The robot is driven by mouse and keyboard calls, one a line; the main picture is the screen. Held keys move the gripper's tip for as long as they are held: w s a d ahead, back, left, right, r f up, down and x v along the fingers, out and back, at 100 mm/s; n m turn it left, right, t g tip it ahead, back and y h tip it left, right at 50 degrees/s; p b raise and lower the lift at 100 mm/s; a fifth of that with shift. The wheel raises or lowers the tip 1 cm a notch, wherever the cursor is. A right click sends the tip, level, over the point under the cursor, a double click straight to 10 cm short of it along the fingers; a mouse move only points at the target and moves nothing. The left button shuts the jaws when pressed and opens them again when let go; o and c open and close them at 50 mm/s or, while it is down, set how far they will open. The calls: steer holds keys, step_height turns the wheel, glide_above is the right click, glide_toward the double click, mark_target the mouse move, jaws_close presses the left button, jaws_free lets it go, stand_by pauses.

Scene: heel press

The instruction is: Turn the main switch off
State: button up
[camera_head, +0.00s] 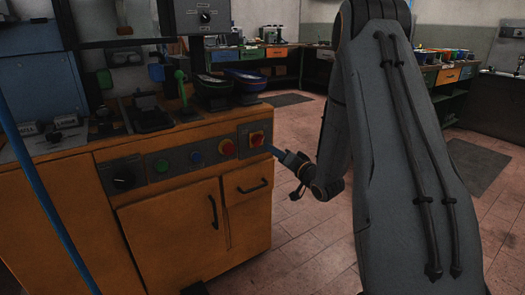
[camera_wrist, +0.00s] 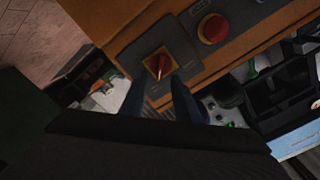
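The main switch (camera_head: 257,138) is a red rotary knob on a yellow plate, at the right end of the grey control strip on the orange press cabinet. In the wrist view the main switch (camera_wrist: 158,65) shows its red handle, turned to a slant relative to the picture. My gripper (camera_head: 273,149) is just to the right of and below the switch in the head view. In the wrist view my gripper (camera_wrist: 155,88) has two dark blue fingers standing apart, with the knob ahead of the gap. Nothing is between the fingers; contact with the knob is not visible.
A drawer handle (camera_head: 252,187) sticks out below. The floor to the right is clear.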

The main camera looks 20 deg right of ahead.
mark_target(261, 142)
steer(key=shift+b+x, duration=0.3)
steer(key=shift+x, duration=3.55)
steer(key=shift+r, duration=0.1)
jaws_close()
